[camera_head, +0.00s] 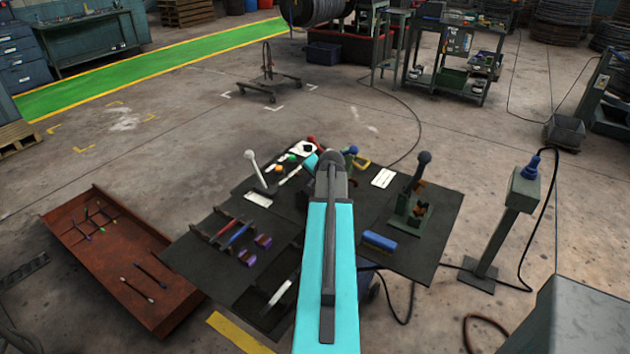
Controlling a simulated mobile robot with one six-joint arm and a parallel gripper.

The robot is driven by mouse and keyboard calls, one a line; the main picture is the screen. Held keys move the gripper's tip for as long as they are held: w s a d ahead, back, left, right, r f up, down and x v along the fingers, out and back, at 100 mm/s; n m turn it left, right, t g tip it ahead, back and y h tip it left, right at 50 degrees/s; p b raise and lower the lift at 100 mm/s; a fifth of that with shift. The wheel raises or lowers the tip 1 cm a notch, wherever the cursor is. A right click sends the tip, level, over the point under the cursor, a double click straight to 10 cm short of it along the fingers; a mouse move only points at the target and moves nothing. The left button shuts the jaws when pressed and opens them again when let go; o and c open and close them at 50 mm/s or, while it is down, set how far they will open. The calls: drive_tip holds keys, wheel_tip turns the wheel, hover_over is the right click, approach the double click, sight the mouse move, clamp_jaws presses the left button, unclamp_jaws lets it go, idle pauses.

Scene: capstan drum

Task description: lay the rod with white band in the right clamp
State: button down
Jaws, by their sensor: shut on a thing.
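My cyan arm (328,265) reaches up the middle of the picture over the dark table. Its far end hides my gripper and anything in it. I cannot make out a rod with a white band. A red bar and a blue bar (238,235) lie across dark holders on the table's left part. I cannot tell which piece is the right clamp.
The brown tray (72,212) stands left of the dark table (440,236). Upright levers (252,162) and (420,170) rise from the table. A blue block (379,240) lies at its right front. A grey post (500,225) stands to the right.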

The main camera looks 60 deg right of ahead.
drive_tip(key=c, duration=1.7)
unclamp_jaws()
drive_tip(key=shift+s+a+r, duration=0.1)
drive_tip(key=shift+s, duration=0.05)
drive_tip(key=shift+b+v, duration=1.7)
drive_tip(key=shift+v, duration=5.05)
